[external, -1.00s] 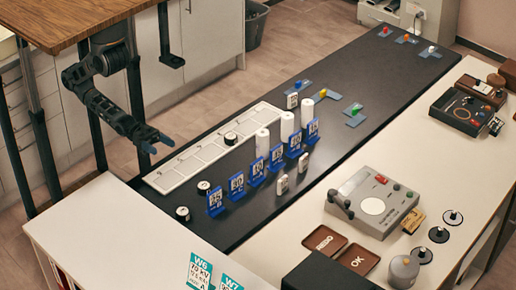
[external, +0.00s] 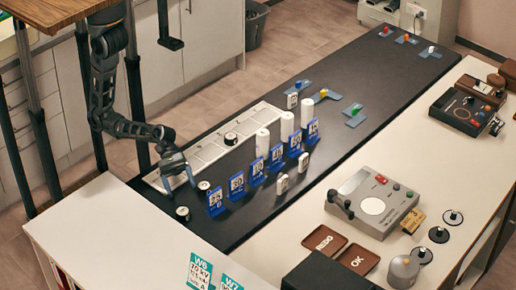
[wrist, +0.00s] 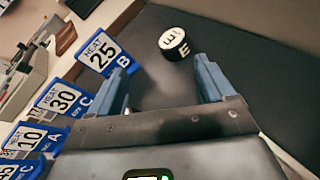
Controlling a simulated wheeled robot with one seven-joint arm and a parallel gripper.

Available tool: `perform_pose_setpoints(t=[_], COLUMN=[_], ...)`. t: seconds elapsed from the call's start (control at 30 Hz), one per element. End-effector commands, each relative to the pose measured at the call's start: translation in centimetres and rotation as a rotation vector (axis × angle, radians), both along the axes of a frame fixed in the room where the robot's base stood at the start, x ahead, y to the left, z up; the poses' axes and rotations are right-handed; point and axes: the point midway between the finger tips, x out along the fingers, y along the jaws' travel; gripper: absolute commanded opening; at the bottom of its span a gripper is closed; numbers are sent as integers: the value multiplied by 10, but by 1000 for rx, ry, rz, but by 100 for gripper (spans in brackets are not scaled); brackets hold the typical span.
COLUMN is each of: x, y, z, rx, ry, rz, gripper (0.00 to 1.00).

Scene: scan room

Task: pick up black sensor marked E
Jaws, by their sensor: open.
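The black sensor marked E (wrist: 183,50) is a short black cylinder with a white top in the wrist view, standing upright on the dark bench top. It lies ahead of my gripper (wrist: 162,78), just past the line of the fingertips and a little right of centre. The external view shows what looks like the same sensor (external: 183,214) near the bench's near-left end. My gripper (external: 190,181) is above the bench's left edge, pointing down, open and empty, apart from the sensor. Another similar sensor (external: 204,186) stands close to the gripper.
Blue HEAT signs (external: 216,203) stand in a row to the right, the 25 B sign (wrist: 103,56) nearest the sensor. A white slotted strip (external: 205,153) lies behind, with another sensor (external: 231,139) on it. White cylinders (external: 262,141) stand behind the signs.

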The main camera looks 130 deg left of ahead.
Motion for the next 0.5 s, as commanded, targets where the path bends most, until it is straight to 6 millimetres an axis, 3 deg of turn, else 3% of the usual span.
perform_pose_setpoints(t=[0.2,0.5], x=[7,25], y=[-12,-26], z=[3,-9], rx=[-215,-238], ry=[166,186], rz=[-3,-4], gripper=[82,82])
